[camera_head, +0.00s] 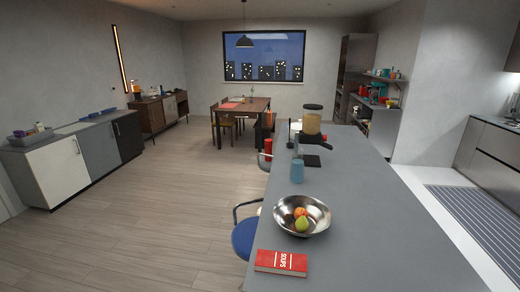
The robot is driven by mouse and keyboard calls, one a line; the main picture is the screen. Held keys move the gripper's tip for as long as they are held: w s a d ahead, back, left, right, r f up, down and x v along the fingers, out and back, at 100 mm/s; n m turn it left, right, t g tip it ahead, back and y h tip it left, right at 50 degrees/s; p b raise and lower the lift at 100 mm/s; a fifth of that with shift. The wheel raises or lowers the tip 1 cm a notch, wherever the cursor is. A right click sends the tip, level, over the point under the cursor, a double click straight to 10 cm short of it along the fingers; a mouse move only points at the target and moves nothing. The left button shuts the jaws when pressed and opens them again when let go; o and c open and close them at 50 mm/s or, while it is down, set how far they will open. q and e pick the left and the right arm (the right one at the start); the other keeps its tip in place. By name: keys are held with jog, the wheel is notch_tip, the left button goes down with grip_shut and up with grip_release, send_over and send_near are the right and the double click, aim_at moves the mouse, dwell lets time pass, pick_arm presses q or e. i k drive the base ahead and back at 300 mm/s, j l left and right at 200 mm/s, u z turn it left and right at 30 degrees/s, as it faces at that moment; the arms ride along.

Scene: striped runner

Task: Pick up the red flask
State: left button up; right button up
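A small red upright object (268,147), which looks like the red flask, shows at the left edge of the long grey counter (375,240), well beyond the metal bowl. It is small in the view, and I cannot tell whether it stands on the counter or just beside it. Neither of my grippers is in the head view.
On the counter are a red book (281,262), a metal bowl (318,222) with fruit, a blue cup (297,171) and a blender (312,122). A blue chair (245,237) stands at its left side. The wooden floor (150,215) at left is clear.

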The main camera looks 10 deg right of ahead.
aim_at(268, 151)
jog(key=i+j+u, duration=0.45)
jog(key=i+j, duration=0.2)
jog(key=i+j+u, duration=0.25)
jog(key=i, duration=0.25)
jog(key=i+j+u, duration=0.2)
jog(key=i, duration=0.25)
jog(key=i+l+z, duration=0.15)
jog(key=i+z, duration=0.25)
jog(key=i, duration=0.3)
jog(key=i+z, duration=0.4)
jog(key=i, duration=0.25)
jog(key=i+j+z, duration=0.3)
jog(key=i+z, duration=0.15)
jog(key=i, duration=0.2)
